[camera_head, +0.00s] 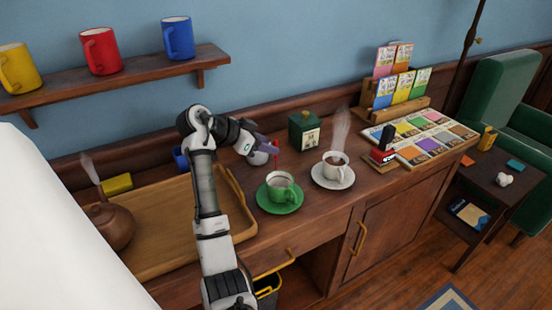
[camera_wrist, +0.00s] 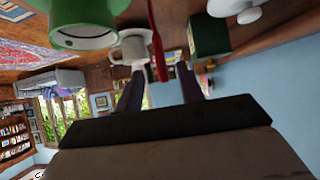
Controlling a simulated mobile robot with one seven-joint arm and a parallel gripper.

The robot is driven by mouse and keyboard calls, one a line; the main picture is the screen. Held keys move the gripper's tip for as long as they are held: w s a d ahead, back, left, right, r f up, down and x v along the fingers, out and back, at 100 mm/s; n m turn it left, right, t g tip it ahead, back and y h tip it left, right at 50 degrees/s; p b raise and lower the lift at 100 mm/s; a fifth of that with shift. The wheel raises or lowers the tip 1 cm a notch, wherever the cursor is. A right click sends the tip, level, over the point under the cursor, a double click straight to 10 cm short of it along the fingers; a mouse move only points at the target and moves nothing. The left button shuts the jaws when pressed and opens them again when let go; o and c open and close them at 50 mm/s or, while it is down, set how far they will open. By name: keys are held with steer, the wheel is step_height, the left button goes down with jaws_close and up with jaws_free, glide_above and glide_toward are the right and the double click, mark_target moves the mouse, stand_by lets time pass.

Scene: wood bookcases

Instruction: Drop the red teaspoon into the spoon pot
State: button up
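I cannot make out a spoon pot for certain. A blue vessel (camera_head: 181,158) stands behind my arm, partly hidden, and I cannot tell whether it is the pot.
The green cup sits on a green saucer (camera_head: 279,207). A steaming white cup (camera_head: 336,174), a green box (camera_head: 303,132) and a red stamp-like object (camera_head: 382,155) stand to the right. A wooden tray (camera_head: 152,236) and teapot (camera_head: 112,225) lie left.

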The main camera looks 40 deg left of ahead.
mark_target(276, 161)
steer(key=p+x, duration=0.2)
steer(key=x, duration=0.3)
steer(key=shift+w, duration=0.35)
steer(key=shift+c, duration=0.4)
jaws_close()
